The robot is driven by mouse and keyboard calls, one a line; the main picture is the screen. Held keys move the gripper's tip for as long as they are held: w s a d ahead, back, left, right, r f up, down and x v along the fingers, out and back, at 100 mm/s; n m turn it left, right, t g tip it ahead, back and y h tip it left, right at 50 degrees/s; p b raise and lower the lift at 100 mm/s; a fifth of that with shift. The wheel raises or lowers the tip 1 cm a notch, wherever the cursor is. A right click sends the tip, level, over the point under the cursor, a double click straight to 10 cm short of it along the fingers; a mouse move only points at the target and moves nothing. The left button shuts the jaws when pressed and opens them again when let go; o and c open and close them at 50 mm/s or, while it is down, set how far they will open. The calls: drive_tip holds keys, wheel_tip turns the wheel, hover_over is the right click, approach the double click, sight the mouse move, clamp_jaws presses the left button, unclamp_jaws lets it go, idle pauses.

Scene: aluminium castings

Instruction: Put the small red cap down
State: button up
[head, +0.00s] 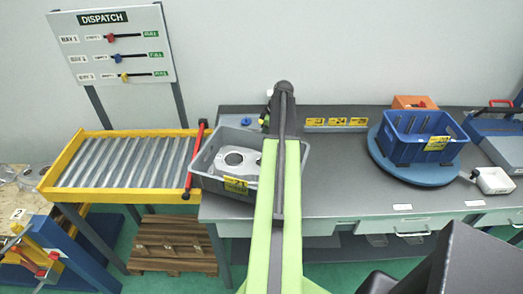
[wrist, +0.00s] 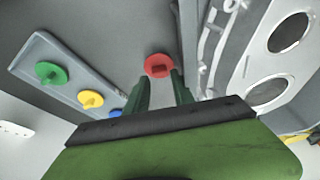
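The small red cap (wrist: 159,66) is a round disc with a small raised tab, seen in the wrist view straight ahead of my fingertips. My gripper (wrist: 161,80) has its two dark green fingers apart, one at each lower side of the cap. I cannot tell whether they touch it, or whether it rests on the grey surface. A pale tray (wrist: 72,92) lies to the left with a green cap (wrist: 50,73), a yellow cap (wrist: 90,99) and a blue cap (wrist: 115,113). In the head view my arm hides the red cap and the fingertips.
A grey crate (head: 204,167) with a casting (head: 237,158) stands on the bench beside my arm; its wall is close to the right finger. A yellow-framed roller conveyor (head: 74,155) is left. A blue crate (head: 397,152) sits on a round turntable (head: 387,167) at the right.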

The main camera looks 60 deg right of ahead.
drive_tip(key=b+x, duration=0.2)
drive_tip(key=x, duration=0.1)
drive_tip(key=shift+f, duration=0.15)
drive_tip(key=shift+c, duration=0.3)
clamp_jaws()
drive_tip(key=shift+r+p, duration=0.25)
drive_tip(key=shift+p, duration=0.1)
wheel_tip(320, 180, up, 18)
drive_tip(key=p, duration=1.8)
